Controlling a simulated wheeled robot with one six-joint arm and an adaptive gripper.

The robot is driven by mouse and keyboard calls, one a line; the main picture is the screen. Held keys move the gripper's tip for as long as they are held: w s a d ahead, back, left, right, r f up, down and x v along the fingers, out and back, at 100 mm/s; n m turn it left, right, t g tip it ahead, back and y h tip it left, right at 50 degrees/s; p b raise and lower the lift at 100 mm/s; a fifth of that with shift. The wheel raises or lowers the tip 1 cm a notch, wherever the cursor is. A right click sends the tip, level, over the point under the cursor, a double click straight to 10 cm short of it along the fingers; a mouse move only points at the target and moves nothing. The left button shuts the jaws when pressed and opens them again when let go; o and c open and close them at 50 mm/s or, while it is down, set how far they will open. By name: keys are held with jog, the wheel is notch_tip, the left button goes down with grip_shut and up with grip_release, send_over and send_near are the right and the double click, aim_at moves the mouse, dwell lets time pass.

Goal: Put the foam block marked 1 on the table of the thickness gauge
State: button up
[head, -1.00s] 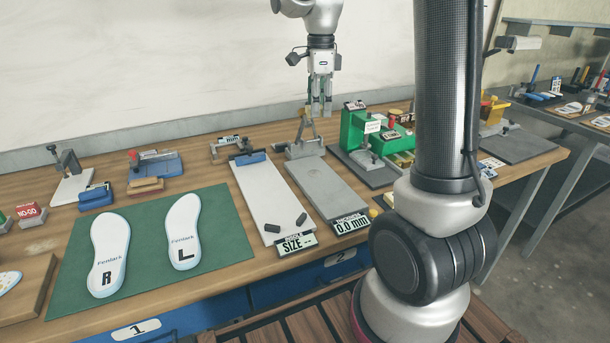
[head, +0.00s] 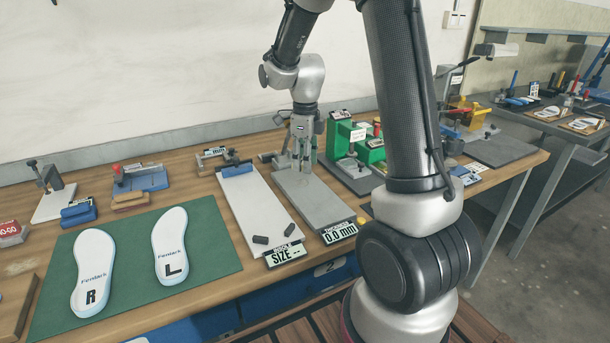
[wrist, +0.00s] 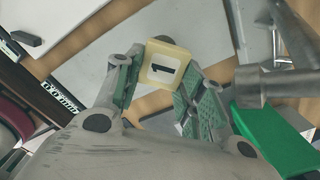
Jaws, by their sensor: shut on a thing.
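The foam block marked 1 (wrist: 165,66) is pale yellow with a white label bearing a black 1. In the wrist view my gripper (wrist: 168,78) is shut on it, between the green finger pads. The thickness gauge has a long grey table (head: 324,208), with a readout of 0.0 mm (head: 340,232) at its near end. In the head view my gripper (head: 299,168) points down at the far end of this table and partly hides the gauge's stand. The block cannot be made out there. The grey table (wrist: 112,52) also shows in the wrist view; contact cannot be told.
The white size board (head: 262,210) lies left of the gauge. A green fixture (head: 340,137) stands close on the right. In the wrist view a grey metal arm (wrist: 275,85) is close to the right finger. Two insoles lie on a green mat (head: 215,250).

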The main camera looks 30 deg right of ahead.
aim_at(305, 184)
jog(key=shift+f, duration=2.5)
jog(key=shift+f, duration=0.15)
jog(key=o, duration=0.7)
